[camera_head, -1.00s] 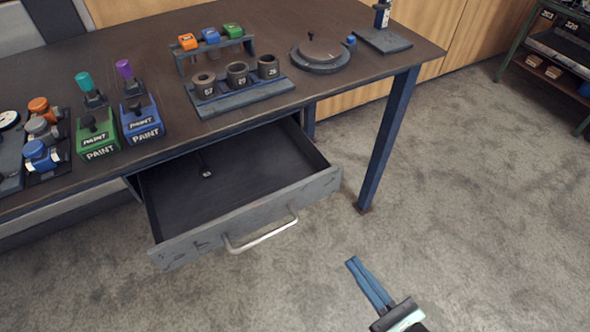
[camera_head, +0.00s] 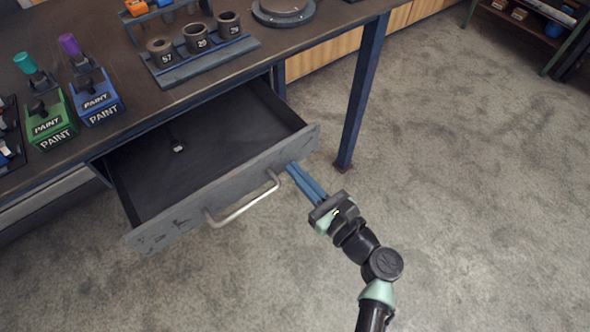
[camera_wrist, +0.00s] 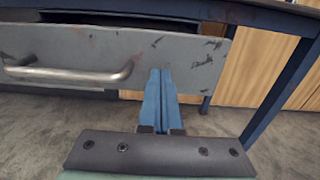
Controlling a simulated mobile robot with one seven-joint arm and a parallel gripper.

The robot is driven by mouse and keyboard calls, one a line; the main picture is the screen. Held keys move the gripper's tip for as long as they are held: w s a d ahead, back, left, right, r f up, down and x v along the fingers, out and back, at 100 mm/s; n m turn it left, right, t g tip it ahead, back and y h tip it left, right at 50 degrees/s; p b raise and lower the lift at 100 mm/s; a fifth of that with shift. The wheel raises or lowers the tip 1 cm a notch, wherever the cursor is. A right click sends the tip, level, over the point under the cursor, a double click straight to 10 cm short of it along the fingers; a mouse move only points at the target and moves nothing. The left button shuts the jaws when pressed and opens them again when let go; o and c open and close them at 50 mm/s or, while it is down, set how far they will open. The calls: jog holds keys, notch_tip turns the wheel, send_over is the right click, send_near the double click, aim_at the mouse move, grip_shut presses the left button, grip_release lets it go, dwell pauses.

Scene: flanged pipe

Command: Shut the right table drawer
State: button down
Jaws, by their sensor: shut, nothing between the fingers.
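The right table drawer (camera_head: 205,205) is pulled out from under the dark table top, with its inside in view. Its grey front also fills the upper part of the wrist view (camera_wrist: 190,62). The metal bar handle (camera_head: 243,203) is on that front; the wrist view shows it to the left of my fingers (camera_wrist: 75,75). My gripper (camera_head: 293,168) is shut and empty. Its blue fingertips are at the right part of the drawer front, right of the handle. In the wrist view the fingertips (camera_wrist: 161,72) overlap the front's lower area; I cannot tell whether they touch it.
A blue table leg (camera_head: 362,95) stands right of the drawer. A small dark object with a pale end (camera_head: 178,148) lies inside the drawer. Paint boxes (camera_head: 95,97) and a rack of labelled cups (camera_head: 195,45) stand on the table. The carpet to the right is clear.

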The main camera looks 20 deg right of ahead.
jog(key=shift+w+a, duration=0.15)
jog(key=shift+w, duration=0.4)
jog(key=shift+w, duration=0.1)
